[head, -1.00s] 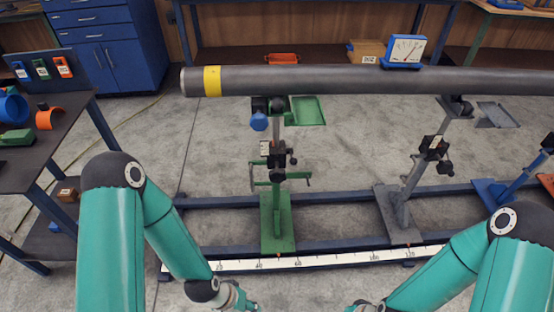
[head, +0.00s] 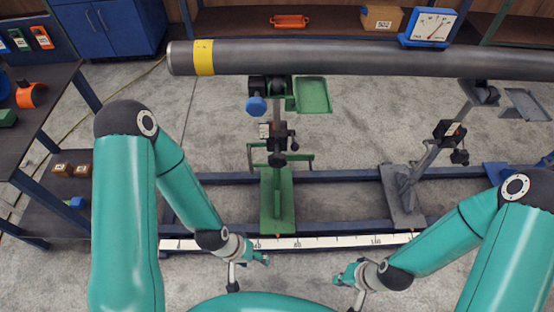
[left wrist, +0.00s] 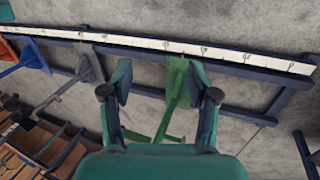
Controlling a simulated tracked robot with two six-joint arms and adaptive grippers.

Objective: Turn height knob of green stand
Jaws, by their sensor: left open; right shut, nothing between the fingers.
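The green stand (head: 269,215) stands on the rail under the pipe in the head view. A blue knob (head: 256,105) is near its top left, and a dark block with a small black knob (head: 293,145) is on its post above a green crossbar. I cannot tell which knob sets the height. In the left wrist view the stand (left wrist: 177,85) shows beyond the fingers. My left gripper (head: 261,259) is below and in front of the stand's base, apart from it; its fingers (left wrist: 165,97) are open and empty. My right gripper (head: 345,276) is to the right, low, shut and empty.
A long grey pipe (head: 330,59) with a yellow band lies across the top. A grey stand (head: 402,200) is to the right, with a blue one (head: 497,172) further on. A white scale (head: 330,241) runs along the front rail. A dark table (head: 40,125) is at left.

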